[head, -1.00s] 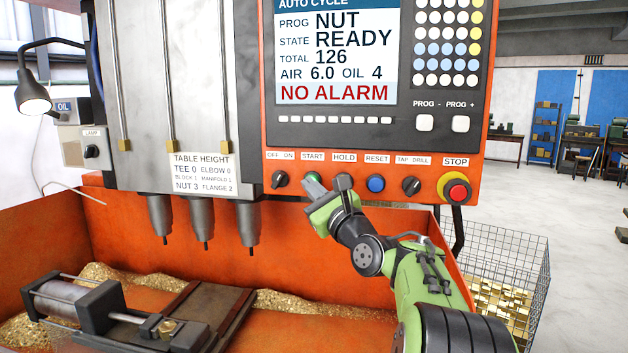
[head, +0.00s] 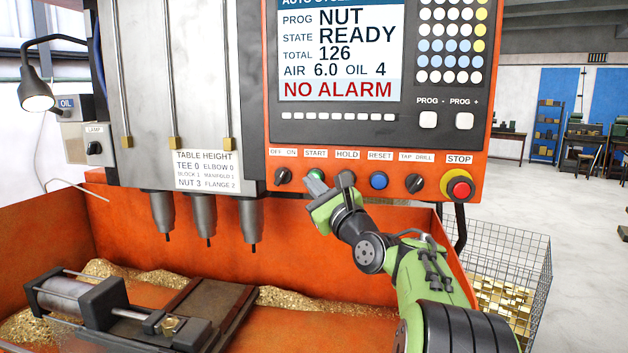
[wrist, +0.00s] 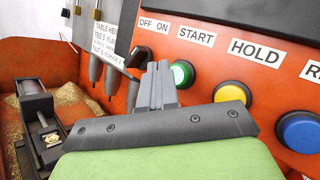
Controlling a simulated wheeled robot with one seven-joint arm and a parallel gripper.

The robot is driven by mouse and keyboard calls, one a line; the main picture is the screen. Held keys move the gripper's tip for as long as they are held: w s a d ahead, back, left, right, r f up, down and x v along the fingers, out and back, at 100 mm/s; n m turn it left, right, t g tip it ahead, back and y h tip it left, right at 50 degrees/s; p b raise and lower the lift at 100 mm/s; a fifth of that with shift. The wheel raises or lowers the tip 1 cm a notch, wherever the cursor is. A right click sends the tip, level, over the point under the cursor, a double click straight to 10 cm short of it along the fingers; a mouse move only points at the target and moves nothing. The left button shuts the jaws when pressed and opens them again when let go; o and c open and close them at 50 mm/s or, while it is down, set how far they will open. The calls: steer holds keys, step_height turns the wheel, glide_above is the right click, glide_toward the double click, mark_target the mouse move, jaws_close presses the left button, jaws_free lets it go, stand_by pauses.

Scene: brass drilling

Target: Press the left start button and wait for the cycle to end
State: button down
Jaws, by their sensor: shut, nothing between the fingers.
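The green START button (wrist: 181,74) sits under the START label on the orange panel. It also shows in the head view (head: 316,174), partly behind my fingertips. My gripper (head: 314,185) is shut and empty, with its fingertips just below and in front of that button. In the wrist view the finger tips (wrist: 157,68) overlap the button's left edge; I cannot tell whether they touch it. The screen (head: 340,50) reads PROG NUT, STATE READY, TOTAL 126 and NO ALARM. A clamp (head: 100,301) holds a small brass part (head: 171,325) below the drill spindles.
The OFF/ON knob (head: 283,176) is left of START. The yellow HOLD button (wrist: 232,94), blue RESET button (head: 378,180), TAP/DRILL knob (head: 414,183) and red STOP button (head: 459,188) are to its right. A wire basket (head: 508,262) of brass parts stands at the right.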

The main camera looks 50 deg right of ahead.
steer(key=shift+d, duration=0.1)
stand_by(0.7)
steer(key=shift+w+d+p, duration=0.25)
steer(key=shift+d+p, duration=0.1)
steer(key=shift+p, duration=0.15)
